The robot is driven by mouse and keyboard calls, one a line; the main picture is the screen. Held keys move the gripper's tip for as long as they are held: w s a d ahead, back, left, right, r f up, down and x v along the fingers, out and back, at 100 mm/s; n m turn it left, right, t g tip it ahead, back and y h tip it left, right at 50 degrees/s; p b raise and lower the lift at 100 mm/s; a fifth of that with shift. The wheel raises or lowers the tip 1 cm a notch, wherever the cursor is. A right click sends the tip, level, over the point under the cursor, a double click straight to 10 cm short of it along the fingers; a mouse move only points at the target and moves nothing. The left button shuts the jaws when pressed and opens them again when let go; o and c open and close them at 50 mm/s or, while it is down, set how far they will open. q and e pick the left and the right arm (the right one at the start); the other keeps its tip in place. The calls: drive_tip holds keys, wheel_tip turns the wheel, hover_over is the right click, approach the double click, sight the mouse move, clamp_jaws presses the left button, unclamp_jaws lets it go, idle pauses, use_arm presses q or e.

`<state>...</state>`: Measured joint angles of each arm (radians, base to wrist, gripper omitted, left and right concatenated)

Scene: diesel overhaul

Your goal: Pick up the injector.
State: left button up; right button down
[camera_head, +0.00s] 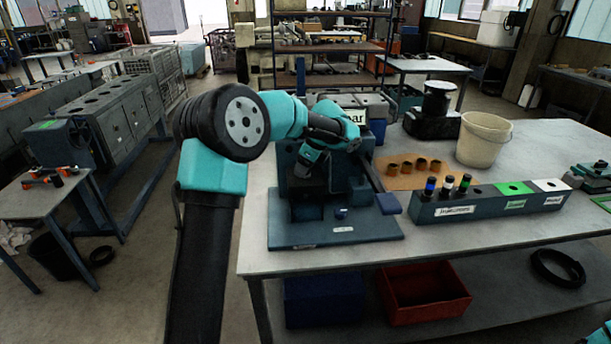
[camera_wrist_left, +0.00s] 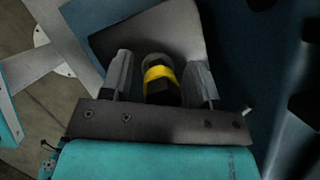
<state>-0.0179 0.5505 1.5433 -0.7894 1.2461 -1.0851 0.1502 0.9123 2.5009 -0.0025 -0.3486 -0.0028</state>
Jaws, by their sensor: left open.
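An injector, dark with a yellow band (camera_wrist_left: 160,77), shows end-on in the left wrist view. My left gripper (camera_head: 307,160) is open, with one finger on each side of the injector and a small gap showing at each side. In the head view the gripper is at the blue test stand (camera_head: 335,232) on the table, and I cannot make out this injector there. A rack labelled for injectors (camera_head: 490,207) stands to the right, with several dark capped pieces in its left slots, one with a blue band (camera_head: 430,186).
A brown mat (camera_head: 400,182) with several copper-coloured rings lies behind the rack. A cream bucket (camera_head: 483,138) stands at the back right. Red (camera_head: 424,291) and blue (camera_head: 325,299) bins sit on the lower shelf. The table's front right is clear.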

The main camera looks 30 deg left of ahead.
use_arm(q)
drive_tip(key=shift+c, duration=0.4)
clamp_jaws()
idle(0.4)
